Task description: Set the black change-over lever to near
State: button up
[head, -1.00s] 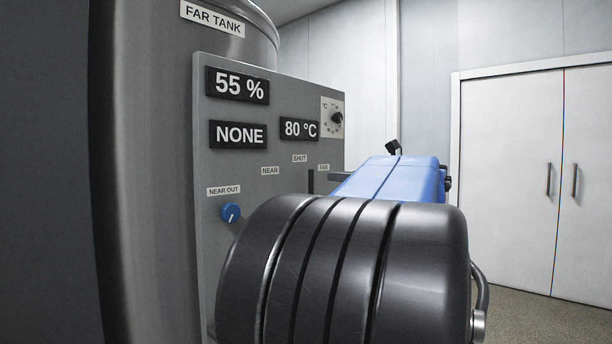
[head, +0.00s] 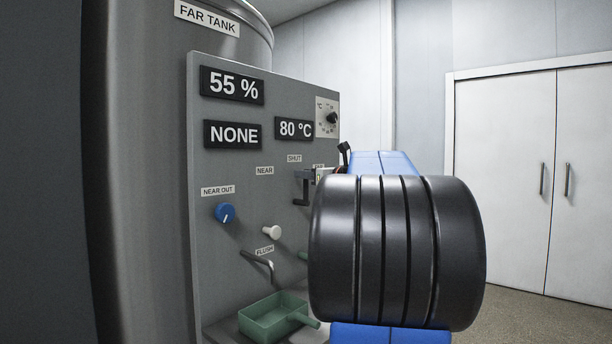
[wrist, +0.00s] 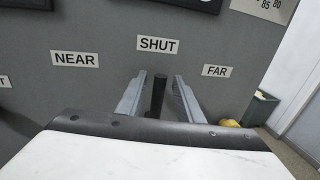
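The black change-over lever (wrist: 157,95) stands upright below the SHUT label (wrist: 157,43) in the wrist view. The NEAR label (wrist: 75,59) is to its left and the FAR label (wrist: 216,71) to its right. My gripper (wrist: 161,77) is open, with one grey finger on each side of the lever and a visible gap to each. In the head view the lever (head: 306,187) shows as a dark bar on the grey panel, beside my gripper, which my arm largely hides. The NEAR label (head: 265,170) is also visible there.
The grey panel (head: 220,170) carries displays reading 55 %, NONE and 80 °C. A blue knob (head: 226,213), a white knob (head: 271,232) and a spout (head: 259,262) sit lower left. A green scoop-like tray (head: 272,317) lies below. A bin (wrist: 262,106) stands at right in the wrist view.

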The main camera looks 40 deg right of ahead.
jog(key=shift+w, duration=0.45)
grip_shut()
jog(key=shift+a, duration=0.1)
jog(key=a+n, duration=0.2)
jog(key=a+f+n+t, duration=0.1)
jog(key=a+n, duration=0.1)
jog(key=n, duration=0.1)
jog(key=shift+s, duration=0.2)
jog(key=shift+s+a+f+n+t+y, duration=0.1)
jog(key=shift+a+f+n+t+y, duration=0.15)
jog(key=shift+a+n, duration=0.4)
jog(key=shift+w+a+f+n+y, duration=0.15)
jog(key=shift+f+n, duration=0.25)
jog(key=shift+n, duration=0.55)
jog(key=shift+s+a+f+n+t+y, duration=0.25)
jog(key=shift+a+n, duration=0.25)
jog(key=shift+n, duration=0.3)
jog(key=shift+w+f, duration=0.1)
jog(key=shift+f, duration=0.05)
